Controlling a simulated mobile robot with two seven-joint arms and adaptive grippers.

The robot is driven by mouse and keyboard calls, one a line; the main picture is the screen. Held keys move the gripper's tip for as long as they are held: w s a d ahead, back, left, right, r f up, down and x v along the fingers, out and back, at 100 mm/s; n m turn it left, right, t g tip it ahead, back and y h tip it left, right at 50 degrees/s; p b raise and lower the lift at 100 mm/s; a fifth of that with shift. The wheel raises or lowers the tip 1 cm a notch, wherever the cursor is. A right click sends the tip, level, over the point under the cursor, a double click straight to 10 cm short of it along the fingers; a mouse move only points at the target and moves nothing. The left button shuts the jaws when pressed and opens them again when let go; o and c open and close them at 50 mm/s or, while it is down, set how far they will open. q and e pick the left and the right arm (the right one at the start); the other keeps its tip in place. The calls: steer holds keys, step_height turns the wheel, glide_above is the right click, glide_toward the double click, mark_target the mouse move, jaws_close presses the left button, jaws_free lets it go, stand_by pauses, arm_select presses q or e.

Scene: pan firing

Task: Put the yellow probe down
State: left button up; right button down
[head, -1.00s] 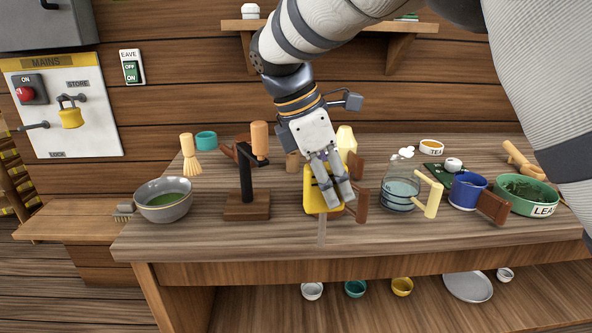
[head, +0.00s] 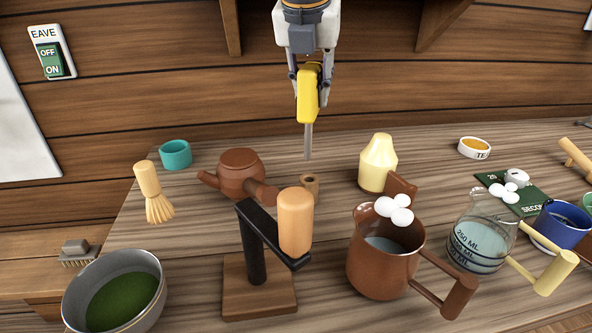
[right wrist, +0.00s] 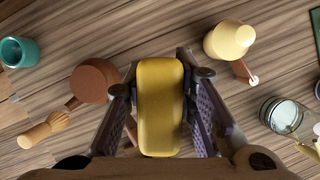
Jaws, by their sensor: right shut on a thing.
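My right gripper (head: 309,98) is shut on the yellow probe (head: 308,88) and holds it upright above the back of the table. The probe's thin metal rod points straight down. Its tip shows just above and behind a small wooden holder (head: 310,189) in the head view; I cannot tell the exact gap. In the right wrist view the yellow handle (right wrist: 160,105) lies between the two fingers and hides what is below it. My left gripper is not in view.
Close by stand a brown teapot (head: 240,174), a cream bottle (head: 378,165) and a dark stand with a wooden handle (head: 295,222). A steaming brown pitcher (head: 380,270), a glass jug (head: 480,238) and a green-filled bowl (head: 117,293) are nearer. Wall shelf brackets are above.

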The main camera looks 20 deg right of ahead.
mark_target(309, 89)
steer(key=f, duration=0.5)
steer(key=s+f, duration=0.1)
steer(key=f, duration=0.2)
steer(key=shift+f, duration=0.4)
steer(key=c, duration=1.3)
jaws_free()
steer(key=shift+c, duration=0.2)
steer(key=v, duration=1.2)
